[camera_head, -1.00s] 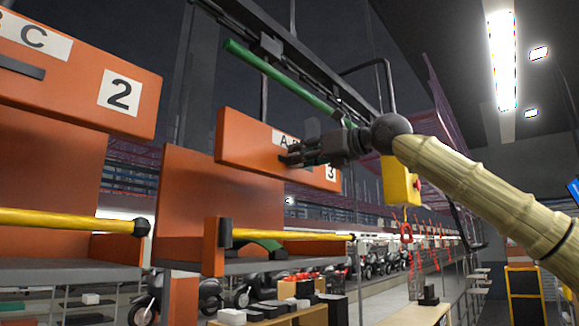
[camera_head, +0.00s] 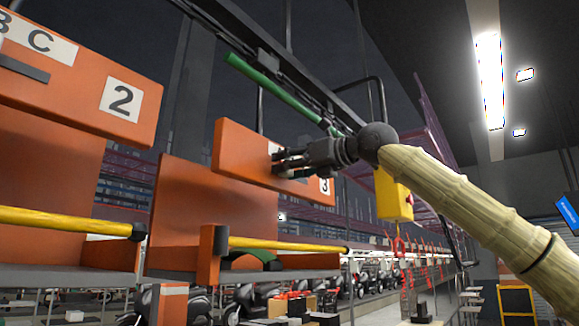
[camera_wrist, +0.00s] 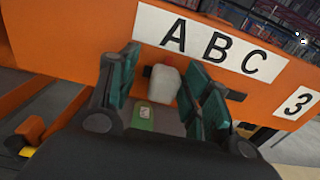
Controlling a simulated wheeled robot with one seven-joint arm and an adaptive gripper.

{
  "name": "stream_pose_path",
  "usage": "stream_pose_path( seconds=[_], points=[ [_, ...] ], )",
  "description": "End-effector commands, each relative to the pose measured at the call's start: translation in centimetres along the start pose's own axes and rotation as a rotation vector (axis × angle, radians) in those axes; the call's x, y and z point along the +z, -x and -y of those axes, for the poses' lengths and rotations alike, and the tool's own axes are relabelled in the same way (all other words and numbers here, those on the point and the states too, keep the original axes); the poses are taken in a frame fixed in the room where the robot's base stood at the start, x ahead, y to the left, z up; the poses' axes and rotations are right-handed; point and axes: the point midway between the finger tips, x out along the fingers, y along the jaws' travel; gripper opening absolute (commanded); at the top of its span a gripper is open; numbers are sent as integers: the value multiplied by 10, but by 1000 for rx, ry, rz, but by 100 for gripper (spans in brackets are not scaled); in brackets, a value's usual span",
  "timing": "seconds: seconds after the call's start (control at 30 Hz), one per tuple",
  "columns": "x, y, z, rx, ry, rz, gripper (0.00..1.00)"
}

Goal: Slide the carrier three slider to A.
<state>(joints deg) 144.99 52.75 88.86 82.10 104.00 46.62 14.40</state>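The orange carrier three panel (camera_head: 235,150) hangs at the middle of the head view, with a "3" label (camera_head: 325,186) at its right end. In the wrist view its ABC label (camera_wrist: 212,44) is clear. A pale slider knob (camera_wrist: 164,84) sits in a dark slot (camera_wrist: 236,95) below the label, toward the slot's left end on the A side. My gripper (camera_head: 278,165) is at the panel's face. In the wrist view my gripper (camera_wrist: 160,95) is open, its green fingers either side of the knob. Whether a finger touches the knob I cannot tell. My gripper hides most of the label in the head view.
Carrier two (camera_head: 80,80) hangs to the left. A yellow bar (camera_head: 285,245) runs below carrier three, above its shelf. A green beam (camera_head: 270,86) and the overhead rail (camera_head: 300,70) pass above. A yellow box (camera_head: 392,196) hangs right, close to my arm.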

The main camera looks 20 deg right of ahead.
Motion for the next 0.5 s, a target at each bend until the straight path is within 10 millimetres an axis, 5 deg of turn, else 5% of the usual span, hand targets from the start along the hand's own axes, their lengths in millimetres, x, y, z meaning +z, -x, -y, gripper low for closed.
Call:
stream_pose_path(
  seconds=[0.27,0.5],
  points=[
    [1,8,1,-1,0,2,48],
    [2,45,1,0,-1,4,48]
  ],
)
